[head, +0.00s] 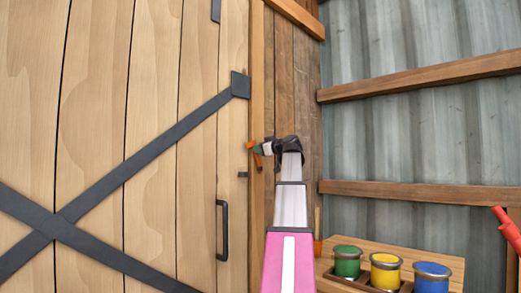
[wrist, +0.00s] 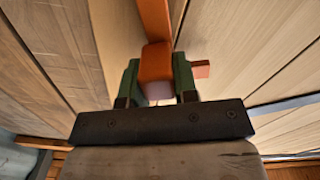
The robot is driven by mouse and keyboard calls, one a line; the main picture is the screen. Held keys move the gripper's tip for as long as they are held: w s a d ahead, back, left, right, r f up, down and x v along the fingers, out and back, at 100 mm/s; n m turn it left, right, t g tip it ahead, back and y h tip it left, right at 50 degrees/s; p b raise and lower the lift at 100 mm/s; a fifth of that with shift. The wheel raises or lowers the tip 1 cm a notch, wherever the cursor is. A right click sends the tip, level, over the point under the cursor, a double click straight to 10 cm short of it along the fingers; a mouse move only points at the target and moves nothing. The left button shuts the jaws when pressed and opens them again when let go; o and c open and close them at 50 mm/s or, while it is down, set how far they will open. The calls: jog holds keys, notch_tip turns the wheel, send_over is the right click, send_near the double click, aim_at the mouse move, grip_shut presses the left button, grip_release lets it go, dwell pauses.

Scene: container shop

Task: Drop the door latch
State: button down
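The door latch is an orange-red bar. In the head view its lower end (head: 257,161) shows at the door's right edge, partly hidden by my gripper. In the wrist view the bar (wrist: 156,22) runs up to an end block (wrist: 155,62) between my green fingers. My gripper (wrist: 157,85) appears shut on this block, a finger against each side. In the head view my gripper (head: 266,148) is at the door post. A small orange piece (wrist: 201,69) sticks out beside the right finger. The plank door (head: 150,100) looks closed against the post (head: 257,90).
A black pull handle (head: 223,230) and dark cross straps (head: 150,152) are on the door. A shelf (head: 400,250) at lower right holds green (head: 347,263), yellow (head: 385,273) and blue (head: 432,280) cans. A red-handled tool (head: 505,225) is at far right.

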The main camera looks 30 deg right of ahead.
jog(key=shift+a, duration=0.15)
jog(key=shift+s+a+f+n, duration=0.2)
jog(key=shift+a+f+n, duration=0.1)
jog(key=shift+a+n, duration=0.4)
jog(key=shift+s+a+f+n, duration=0.25)
jog(key=shift+a+n, duration=0.2)
jog(key=shift+n, duration=0.45)
jog(key=a+f+n, duration=0.1)
jog(key=n, duration=0.1)
jog(key=shift+s+a+f+n, duration=0.2)
jog(key=shift+a+f+n, duration=0.15)
jog(key=shift+n, duration=0.05)
jog(key=a+f+n, duration=0.1)
jog(key=f+n, duration=0.1)
jog(key=n, duration=0.1)
jog(key=shift+s+a+f, duration=0.2)
jog(key=shift+a, duration=0.15)
jog(key=shift+a+f+n, duration=0.2)
jog(key=shift+f+n, duration=0.45)
jog(key=shift+n, duration=0.25)
jog(key=shift+a+f+n, duration=0.15)
jog(key=shift+f+n, duration=0.45)
jog(key=shift+n, duration=0.3)
jog(key=c, duration=0.9)
grip_release()
jog(key=shift+s, duration=0.1)
